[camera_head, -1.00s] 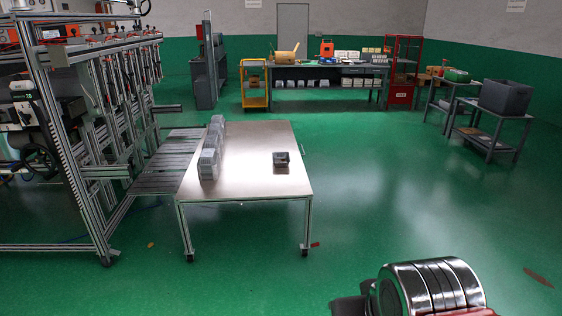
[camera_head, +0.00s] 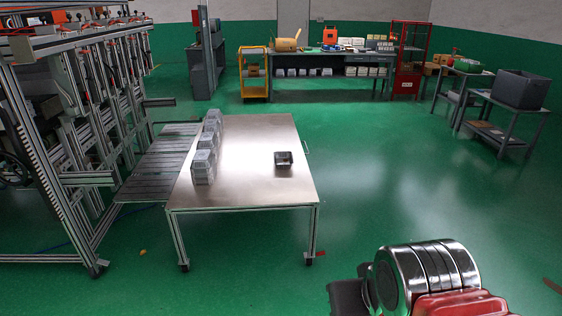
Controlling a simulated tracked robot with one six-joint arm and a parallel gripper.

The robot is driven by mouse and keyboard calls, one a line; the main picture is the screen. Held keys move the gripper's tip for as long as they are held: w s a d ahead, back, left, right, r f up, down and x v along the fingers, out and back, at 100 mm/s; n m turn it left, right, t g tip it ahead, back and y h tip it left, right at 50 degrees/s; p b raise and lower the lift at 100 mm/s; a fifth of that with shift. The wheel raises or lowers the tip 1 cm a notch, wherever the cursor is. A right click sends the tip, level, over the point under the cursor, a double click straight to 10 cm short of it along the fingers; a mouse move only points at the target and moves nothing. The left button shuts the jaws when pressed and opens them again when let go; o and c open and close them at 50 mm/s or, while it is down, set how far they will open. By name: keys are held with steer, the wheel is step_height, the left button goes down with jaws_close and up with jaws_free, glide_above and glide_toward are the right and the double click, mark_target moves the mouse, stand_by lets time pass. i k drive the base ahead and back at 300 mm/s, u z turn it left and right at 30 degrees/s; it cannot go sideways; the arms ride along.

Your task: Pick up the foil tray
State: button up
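The foil tray (camera_head: 284,159) is a small, open, silver tray with a dark-looking inside. It sits alone near the right edge of the metal table (camera_head: 240,185), apart from the row of stacks on the left. Part of my own arm, shiny rings and a red piece, shows at the bottom right of the head view, well apart from the tray. My gripper's fingers are not in view.
Several stacks of grey containers (camera_head: 205,160) line the table's left side. A metal frame machine (camera_head: 75,130) with a slatted conveyor (camera_head: 155,180) stands to the left. Green floor (camera_head: 390,190) is clear right of the table and in front of it.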

mark_target(283, 160)
steer(key=i, duration=1.3)
